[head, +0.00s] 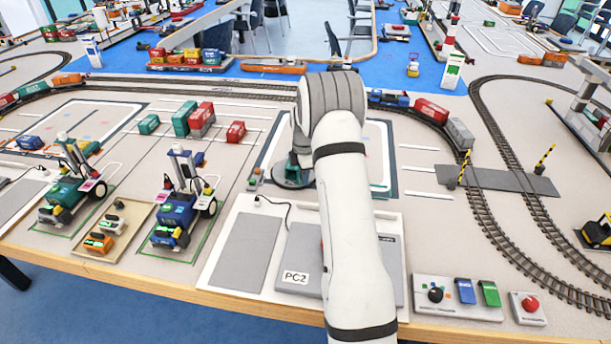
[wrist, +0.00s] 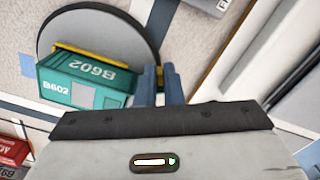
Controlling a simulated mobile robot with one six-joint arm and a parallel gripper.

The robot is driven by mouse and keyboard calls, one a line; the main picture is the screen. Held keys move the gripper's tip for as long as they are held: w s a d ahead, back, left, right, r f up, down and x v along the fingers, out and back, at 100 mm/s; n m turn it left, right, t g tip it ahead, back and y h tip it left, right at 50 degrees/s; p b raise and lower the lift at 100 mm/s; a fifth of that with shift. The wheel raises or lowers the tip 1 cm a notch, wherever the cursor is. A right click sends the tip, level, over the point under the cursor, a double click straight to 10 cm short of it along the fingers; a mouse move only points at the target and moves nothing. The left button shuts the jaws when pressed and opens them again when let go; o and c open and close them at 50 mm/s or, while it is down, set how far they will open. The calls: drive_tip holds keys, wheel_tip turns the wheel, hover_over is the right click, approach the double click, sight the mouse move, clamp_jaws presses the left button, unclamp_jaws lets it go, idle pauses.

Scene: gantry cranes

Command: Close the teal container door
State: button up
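The teal container (wrist: 85,82), marked B602, sits on a round grey turntable (wrist: 95,35) in the wrist view, with yellow strips along its edges. In the head view, a small part of the teal container (head: 299,160) shows left of my arm, above the turntable (head: 290,182); the rest is hidden. I cannot make out the door or how far it stands open. My gripper (wrist: 162,80) shows two blue-grey fingers close together, just right of the container's right end. I see nothing held between them. In the head view my arm hides the gripper.
Teal and red containers (head: 195,118) stand left of the turntable. Rail tracks curve behind and to the right. A laptop-like grey panel (head: 300,270) marked PC2 and a control box (head: 457,297) lie near the table's front edge.

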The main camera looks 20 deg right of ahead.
drive_tip(key=shift+d, duration=0.1)
clamp_jaws()
drive_tip(key=shift+a+m, duration=0.2)
drive_tip(key=shift+m, duration=0.1)
drive_tip(key=m, duration=0.2)
drive_tip(key=a+m+b, duration=0.1)
drive_tip(key=m, duration=0.1)
drive_tip(key=shift+a, duration=0.2)
drive_tip(key=m, duration=0.2)
drive_tip(key=a+m, duration=0.1)
drive_tip(key=m, duration=0.1)
drive_tip(key=m+b, duration=0.1)
drive_tip(key=shift+w+a+m, duration=0.25)
drive_tip(key=shift+w+m, duration=0.1)
drive_tip(key=shift+m, duration=0.05)
drive_tip(key=m, duration=0.2)
drive_tip(key=w+m, duration=0.1)
drive_tip(key=m, duration=0.1)
drive_tip(key=a+m, duration=0.1)
drive_tip(key=m, duration=0.1)
drive_tip(key=shift+w, duration=0.25)
drive_tip(key=shift+w+a+m, duration=0.1)
drive_tip(key=shift+w+m, duration=0.15)
drive_tip(key=shift+m, duration=0.6)
drive_tip(key=shift+w+m, duration=0.2)
drive_tip(key=shift+m, duration=0.7)
drive_tip(key=shift+w+a+m, duration=0.1)
drive_tip(key=shift+w+m, duration=0.15)
drive_tip(key=shift+m, duration=0.6)
